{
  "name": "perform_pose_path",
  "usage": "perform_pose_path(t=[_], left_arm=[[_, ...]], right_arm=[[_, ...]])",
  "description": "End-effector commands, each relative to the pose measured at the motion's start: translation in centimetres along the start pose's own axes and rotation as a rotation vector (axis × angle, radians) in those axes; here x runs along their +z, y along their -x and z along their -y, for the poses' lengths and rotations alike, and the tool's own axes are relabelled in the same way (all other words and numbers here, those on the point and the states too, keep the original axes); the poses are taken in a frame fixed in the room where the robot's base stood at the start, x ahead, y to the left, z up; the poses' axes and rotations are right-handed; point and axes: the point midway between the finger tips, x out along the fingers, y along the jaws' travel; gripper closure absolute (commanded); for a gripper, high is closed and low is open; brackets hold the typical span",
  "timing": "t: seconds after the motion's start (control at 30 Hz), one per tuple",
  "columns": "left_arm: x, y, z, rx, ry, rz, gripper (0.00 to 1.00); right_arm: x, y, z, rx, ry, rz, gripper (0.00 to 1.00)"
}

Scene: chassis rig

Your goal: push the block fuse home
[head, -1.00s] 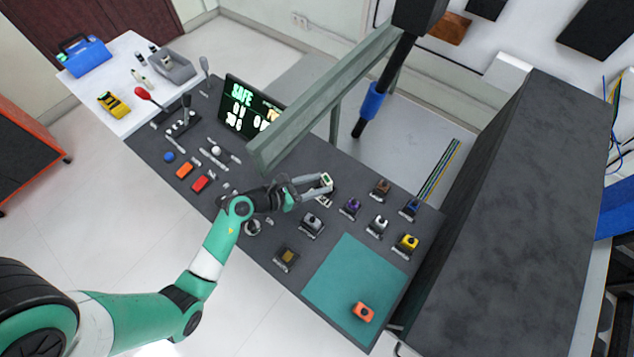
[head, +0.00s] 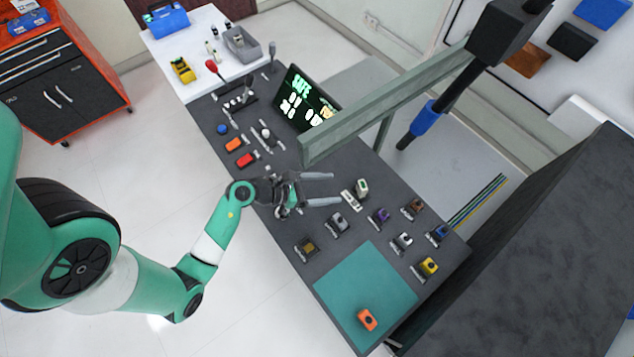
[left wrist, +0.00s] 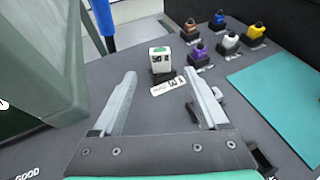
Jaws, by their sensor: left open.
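The block fuse (head: 362,187), a white block with a green top, stands upright at its dark holder behind a white label plate. In the left wrist view the fuse (left wrist: 160,61) sits just beyond the open fingers, with dark holder showing below it; how deep it sits I cannot tell. My left gripper (head: 337,189) is open and empty, its fingers pointing at the fuse from the left with a gap between. In the left wrist view the open fingers (left wrist: 160,82) flank the line to the fuse. My right gripper is not in view.
A grey-green beam (head: 385,105) crosses above the desk, close to my gripper. Several coloured blocks in holders, including a purple one (head: 379,217), stand to the right. A teal mat (head: 360,285) holds an orange block (head: 367,320).

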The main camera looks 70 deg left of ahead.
Motion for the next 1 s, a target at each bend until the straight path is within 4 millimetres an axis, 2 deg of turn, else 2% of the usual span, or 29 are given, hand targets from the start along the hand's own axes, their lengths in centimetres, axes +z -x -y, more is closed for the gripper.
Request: perform_pose_path(t=[0.03,0.1,0.3,0.9,0.97,1.0], left_arm=[[0.2,1.2,-0.1,0.006,0.004,0.0,0.24],[0.1,2.4,-0.1,0.005,0.003,0.0,0.24],[0.0,3.9,0.0,0.0,0.0,0.0,0.24],[0.0,3.6,0.3,-0.011,-0.005,0.0,0.24],[0.6,3.1,0.9,-0.036,-0.025,0.007,0.24],[1.7,2.5,1.3,-0.06,-0.059,0.022,0.24]], right_arm=[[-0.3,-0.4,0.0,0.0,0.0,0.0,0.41],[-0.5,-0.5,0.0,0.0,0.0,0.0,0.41],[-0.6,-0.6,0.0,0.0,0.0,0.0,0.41],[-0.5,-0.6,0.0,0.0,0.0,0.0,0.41],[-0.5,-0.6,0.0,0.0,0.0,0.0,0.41],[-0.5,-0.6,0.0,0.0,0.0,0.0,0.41]])
